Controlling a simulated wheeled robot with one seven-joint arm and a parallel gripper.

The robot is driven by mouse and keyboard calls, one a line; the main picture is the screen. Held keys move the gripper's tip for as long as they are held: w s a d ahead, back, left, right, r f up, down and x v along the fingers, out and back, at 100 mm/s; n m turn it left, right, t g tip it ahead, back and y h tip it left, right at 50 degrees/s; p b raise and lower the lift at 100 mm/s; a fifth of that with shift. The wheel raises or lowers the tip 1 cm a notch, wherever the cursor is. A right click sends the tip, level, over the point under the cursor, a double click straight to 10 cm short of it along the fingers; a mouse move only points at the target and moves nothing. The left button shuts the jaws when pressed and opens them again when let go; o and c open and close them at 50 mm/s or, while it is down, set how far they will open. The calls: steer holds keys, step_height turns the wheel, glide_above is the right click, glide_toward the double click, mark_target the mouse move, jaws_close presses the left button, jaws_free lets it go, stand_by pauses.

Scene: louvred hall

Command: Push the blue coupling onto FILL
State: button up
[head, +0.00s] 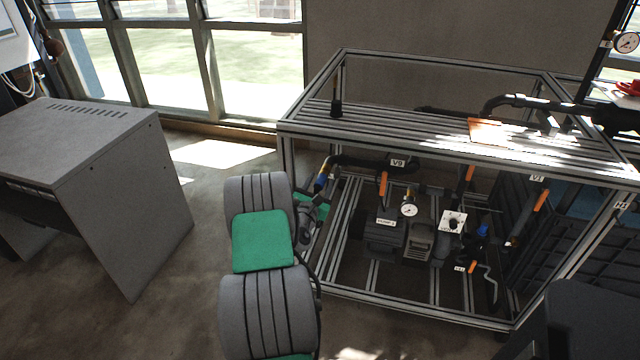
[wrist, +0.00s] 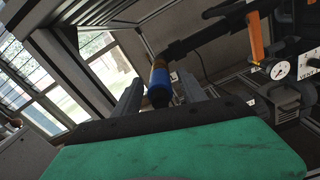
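The blue coupling (wrist: 159,88) sits at the end of a black hose (wrist: 205,42), below a brass-brown collar, in the wrist view. In the head view the blue coupling (head: 321,181) is small, at the rig's left side. My gripper (wrist: 160,92) is open, with one grey finger on each side of the coupling and a gap between them; contact cannot be made out. In the head view my gripper (head: 314,200) is partly hidden by my own arm. No label reading FILL is legible; the port below the coupling is mostly hidden.
The metal-framed rig (head: 400,129) holds a pump (head: 384,232), a pressure gauge (head: 409,210), orange-handled valves and a dial plate (head: 453,222). Another blue part (head: 483,230) is further right. A grey cabinet (head: 118,203) stands left, with clear floor between.

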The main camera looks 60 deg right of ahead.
mark_target(318, 187)
steer(key=shift+o, duration=0.2)
steer(key=a, duration=0.2)
steer(key=a+b, duration=0.1)
steer(key=a, duration=0.1)
steer(key=s+a+b, duration=0.1)
steer(key=a, duration=0.1)
steer(key=shift+a+f, duration=0.1)
steer(key=shift+a, duration=0.35)
steer(key=shift+a, duration=0.15)
